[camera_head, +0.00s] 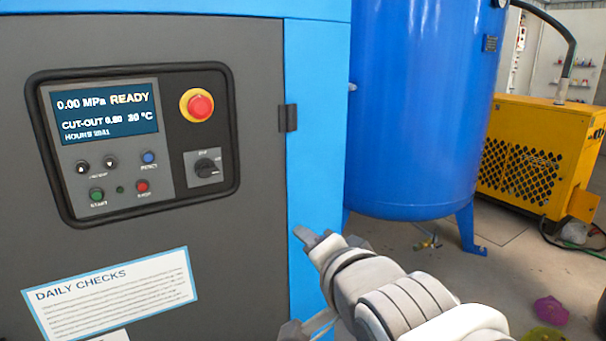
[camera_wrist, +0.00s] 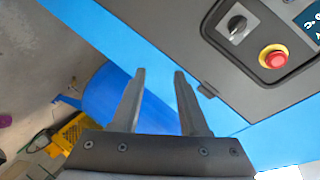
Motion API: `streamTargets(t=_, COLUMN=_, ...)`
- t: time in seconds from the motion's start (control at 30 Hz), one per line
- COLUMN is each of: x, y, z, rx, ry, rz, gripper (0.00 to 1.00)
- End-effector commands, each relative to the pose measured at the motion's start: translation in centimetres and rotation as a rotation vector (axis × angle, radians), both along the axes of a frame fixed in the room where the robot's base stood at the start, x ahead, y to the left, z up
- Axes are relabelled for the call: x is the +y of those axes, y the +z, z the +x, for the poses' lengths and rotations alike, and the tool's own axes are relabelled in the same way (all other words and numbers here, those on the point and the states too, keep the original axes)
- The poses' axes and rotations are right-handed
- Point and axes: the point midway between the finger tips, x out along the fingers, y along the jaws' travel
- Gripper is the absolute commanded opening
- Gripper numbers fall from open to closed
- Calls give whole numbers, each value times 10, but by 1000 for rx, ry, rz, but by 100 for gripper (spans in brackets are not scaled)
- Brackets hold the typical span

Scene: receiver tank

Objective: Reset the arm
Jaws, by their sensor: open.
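My arm reaches in from the lower right in the head view, with my gripper (camera_head: 308,238) in front of the blue edge of the compressor cabinet (camera_head: 262,270). In the wrist view my gripper (camera_wrist: 158,75) shows two grey fingers, apart and with nothing between them. The fingers point towards the cabinet's blue edge strip, below the grey panel. I cannot tell from the frames whether a fingertip touches the cabinet.
The control panel (camera_head: 120,190) has a screen reading 0.00 MPa READY, a red emergency button (camera_head: 201,106) and a rotary switch (camera_head: 207,167). A blue tank (camera_head: 415,110) stands behind. A yellow machine (camera_head: 535,150) is at right. Floor between is mostly open.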

Motion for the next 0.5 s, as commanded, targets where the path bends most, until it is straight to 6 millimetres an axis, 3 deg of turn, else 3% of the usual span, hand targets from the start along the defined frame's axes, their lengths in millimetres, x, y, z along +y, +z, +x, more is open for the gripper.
streamTargets(t=0.1, x=-37, y=-20, z=-10, rx=83, ry=-9, rz=-231, gripper=44)
streamTargets(t=0.27, x=-79, y=-48, z=-37, rx=232, ry=55, rz=-516, gripper=44)
streamTargets(t=0.5, x=-124, y=-80, z=-100, rx=468, ry=305, rz=-838, gripper=44)
